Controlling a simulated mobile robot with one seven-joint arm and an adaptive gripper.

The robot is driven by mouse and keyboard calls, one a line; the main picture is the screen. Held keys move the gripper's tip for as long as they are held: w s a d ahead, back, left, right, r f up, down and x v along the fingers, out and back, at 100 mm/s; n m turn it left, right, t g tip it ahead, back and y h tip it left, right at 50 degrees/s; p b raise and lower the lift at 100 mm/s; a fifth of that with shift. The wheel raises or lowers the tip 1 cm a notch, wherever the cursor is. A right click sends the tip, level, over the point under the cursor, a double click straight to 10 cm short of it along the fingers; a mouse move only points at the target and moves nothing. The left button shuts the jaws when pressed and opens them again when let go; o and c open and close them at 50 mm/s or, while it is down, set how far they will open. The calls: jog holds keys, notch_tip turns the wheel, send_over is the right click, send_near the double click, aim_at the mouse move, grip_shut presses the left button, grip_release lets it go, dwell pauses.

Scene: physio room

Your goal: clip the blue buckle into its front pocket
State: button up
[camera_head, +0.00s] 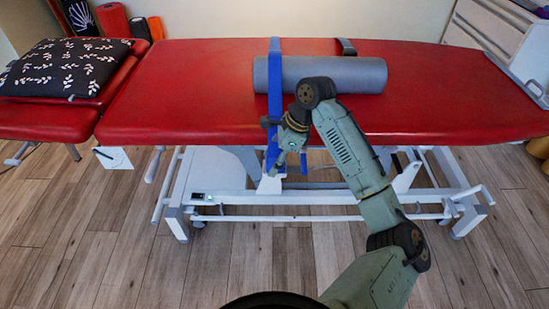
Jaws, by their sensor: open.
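A blue strap (274,62) runs across the red treatment table and around the left part of a grey roller. Its blue lower end (271,158) hangs below the table's front edge. The buckle is too small to make out there, and I cannot tell it from the strap. My gripper (290,166) is open and points down in front of the table's front edge, close beside the hanging blue end. I cannot tell whether they touch. My wrist hides part of the strap at the edge. I cannot make out the front pocket.
The grey roller (348,75) lies on the red table (440,85). A dark strap (346,47) lies at the back edge. A black leaf-patterned pillow (62,68) is at the left end. White frame bars (300,218) stand below the table. The wooden floor in front is clear.

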jog(key=shift+w+d, duration=0.1)
jog(key=shift+w+d+r, duration=0.1)
jog(key=shift+d+r, duration=0.1)
jog(key=shift+r, duration=0.3)
jog(key=v, duration=1.1)
jog(key=shift+a, duration=0.1)
